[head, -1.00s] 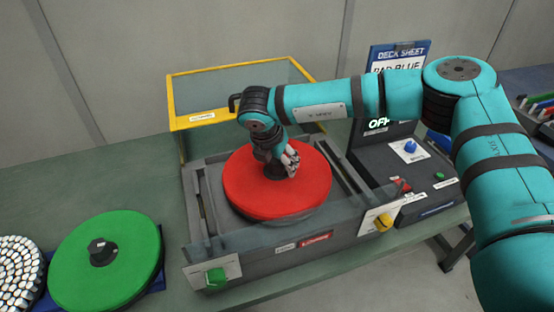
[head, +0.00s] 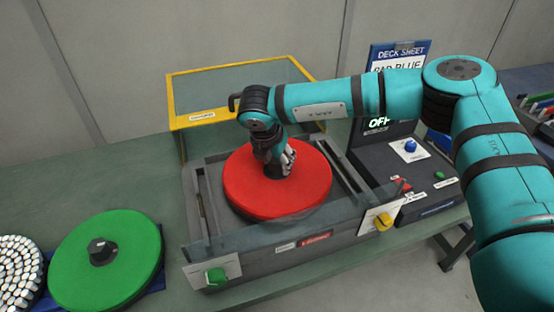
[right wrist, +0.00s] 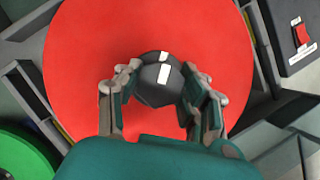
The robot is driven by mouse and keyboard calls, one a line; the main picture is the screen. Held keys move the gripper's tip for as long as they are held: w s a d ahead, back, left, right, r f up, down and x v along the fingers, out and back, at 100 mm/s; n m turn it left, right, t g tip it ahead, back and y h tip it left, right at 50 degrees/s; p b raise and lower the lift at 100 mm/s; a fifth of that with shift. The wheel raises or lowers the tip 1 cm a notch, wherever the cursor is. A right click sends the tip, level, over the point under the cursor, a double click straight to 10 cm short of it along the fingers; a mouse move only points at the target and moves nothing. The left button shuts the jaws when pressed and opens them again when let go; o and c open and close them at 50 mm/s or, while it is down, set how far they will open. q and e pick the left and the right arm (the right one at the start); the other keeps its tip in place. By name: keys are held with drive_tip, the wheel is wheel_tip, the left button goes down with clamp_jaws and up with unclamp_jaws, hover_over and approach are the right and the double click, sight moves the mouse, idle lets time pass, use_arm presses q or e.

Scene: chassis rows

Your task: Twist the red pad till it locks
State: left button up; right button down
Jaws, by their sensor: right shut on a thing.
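The round red pad (head: 250,195) lies flat in the grey machine bed (head: 330,240). In the right wrist view the red pad (right wrist: 85,60) fills the middle, with a black knob (right wrist: 158,82) at its centre bearing white marks. My right gripper (head: 286,163) reaches down onto the pad's centre. In the right wrist view its two fingers (right wrist: 160,95) stand on either side of the knob and are shut on it. In the head view the gripper mostly hides the knob. I cannot tell from the marks whether the pad is locked. My left gripper is not in view.
A yellow-framed clear guard (head: 172,103) stands open behind the bed. A green pad (head: 75,265) and a white studded disc (head: 18,270) lie at the left. A control box with a blue knob (head: 410,146), an OFF display and a deck sheet (head: 400,52) stands at the right.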

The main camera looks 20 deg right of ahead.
drive_tip(key=shift+f+m+g+h+b, duration=0.15)
drive_tip(key=shift+m+g+h+b, duration=0.1)
drive_tip(key=shift+m+b, duration=0.75)
drive_tip(key=shift+f+m+g+h+b, duration=0.15)
drive_tip(key=shift+m+g+b, duration=0.1)
drive_tip(key=shift+m+b, duration=0.7)
drive_tip(key=shift+m+g+b, duration=0.5)
drive_tip(key=shift+m+b, duration=0.35)
drive_tip(key=shift+m, duration=0.4)
drive_tip(key=m+g+b, duration=0.1)
drive_tip(key=m, duration=0.2)
drive_tip(key=shift+m+h, duration=0.3)
drive_tip(key=shift+r+m+g, duration=0.15)
drive_tip(key=shift+m+g, duration=0.45)
drive_tip(key=shift+m, duration=0.4)
drive_tip(key=c, duration=0.7)
unclamp_jaws()
drive_tip(key=shift+r, duration=0.15)
drive_tip(key=shift+a+r, duration=0.1)
drive_tip(key=shift+r, duration=0.1)
drive_tip(key=v, duration=1.1)
drive_tip(key=shift+a+r, duration=0.1)
drive_tip(key=shift+r, duration=0.15)
